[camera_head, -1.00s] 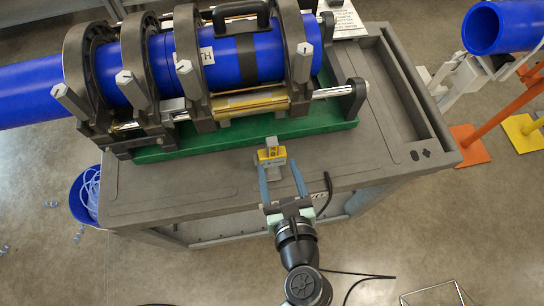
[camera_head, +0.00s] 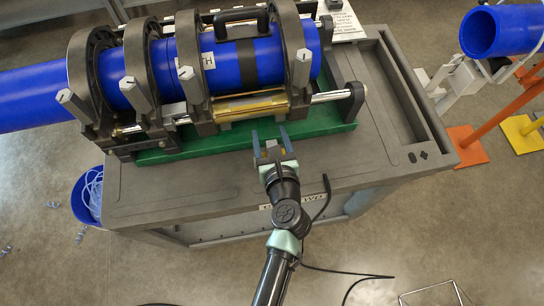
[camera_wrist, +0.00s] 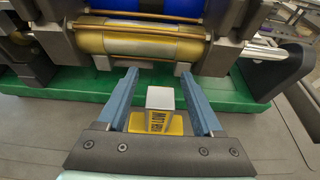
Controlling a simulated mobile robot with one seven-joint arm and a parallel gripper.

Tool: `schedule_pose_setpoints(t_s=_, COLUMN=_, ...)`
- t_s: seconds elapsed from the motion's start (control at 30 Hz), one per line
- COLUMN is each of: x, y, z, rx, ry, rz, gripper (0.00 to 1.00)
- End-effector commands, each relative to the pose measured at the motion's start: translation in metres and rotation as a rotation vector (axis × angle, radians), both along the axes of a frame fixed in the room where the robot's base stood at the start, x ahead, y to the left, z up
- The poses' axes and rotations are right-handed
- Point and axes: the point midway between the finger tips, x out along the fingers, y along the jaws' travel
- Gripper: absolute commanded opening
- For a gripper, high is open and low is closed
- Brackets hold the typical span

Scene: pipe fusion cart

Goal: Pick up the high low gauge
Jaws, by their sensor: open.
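The high low gauge (camera_wrist: 160,117) is a small yellow block with a grey end and dark lettering. In the wrist view it sits between the two blue fingers of my gripper (camera_wrist: 160,100), with room visible on both sides. In the head view my gripper (camera_head: 270,137) is open over the cart top, close to the front edge of the green base. The gauge is mostly hidden there behind my gripper.
The grey cart (camera_head: 170,195) carries a fusion machine with blue pipe (camera_head: 230,62) in black clamps on a green base (camera_head: 325,122). The machine stands just beyond my fingertips. The cart's front strip is clear on both sides. A blue bucket (camera_head: 84,205) stands at left.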

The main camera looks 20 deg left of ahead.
Motion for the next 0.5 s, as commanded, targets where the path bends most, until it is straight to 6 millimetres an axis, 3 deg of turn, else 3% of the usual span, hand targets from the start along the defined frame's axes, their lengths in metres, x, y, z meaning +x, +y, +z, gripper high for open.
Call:
schedule_pose_setpoints(t_s=0.23, x=0.0015, y=0.0009, z=-0.0005, rx=0.000, ry=0.000, rz=-0.001, gripper=0.68)
schedule_pose_setpoints(t_s=0.5, x=0.0013, y=0.0008, z=-0.0005, rx=0.000, ry=0.000, rz=0.000, gripper=0.21)
